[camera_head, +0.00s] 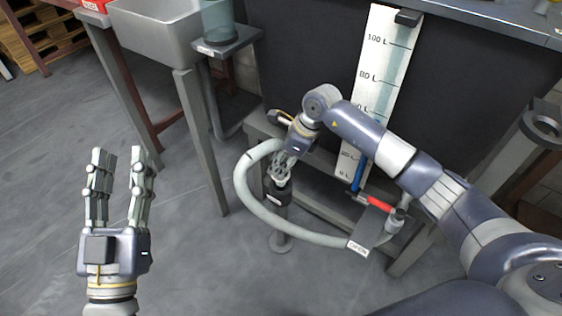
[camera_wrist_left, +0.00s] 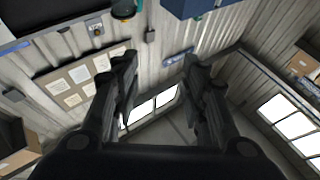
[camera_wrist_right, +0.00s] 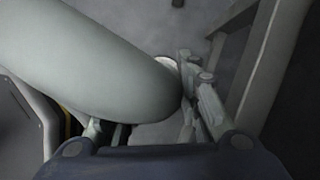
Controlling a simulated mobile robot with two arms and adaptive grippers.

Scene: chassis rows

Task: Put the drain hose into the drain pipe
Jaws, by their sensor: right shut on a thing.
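The drain hose (camera_head: 256,205) is a thick pale grey tube that loops from the valve at the right round to the left and up to my right gripper (camera_head: 281,172). My right gripper is shut on the hose near its free end. In the right wrist view the hose (camera_wrist_right: 85,60) fills the upper left and passes between the fingers (camera_wrist_right: 160,115). The drain pipe (camera_head: 278,222) stands upright on the floor with a dark collar, just below the right fingers. I cannot tell whether the hose end is inside its mouth. My left gripper (camera_head: 120,175) is open and empty at the left.
A red-handled valve (camera_head: 377,203) and a label tag (camera_head: 358,247) sit along the hose's right part. A level gauge (camera_head: 380,75) stands on the dark tank (camera_head: 305,60) behind. A sink (camera_head: 160,30) is at the upper left. Floor between the grippers is clear apart from a table leg.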

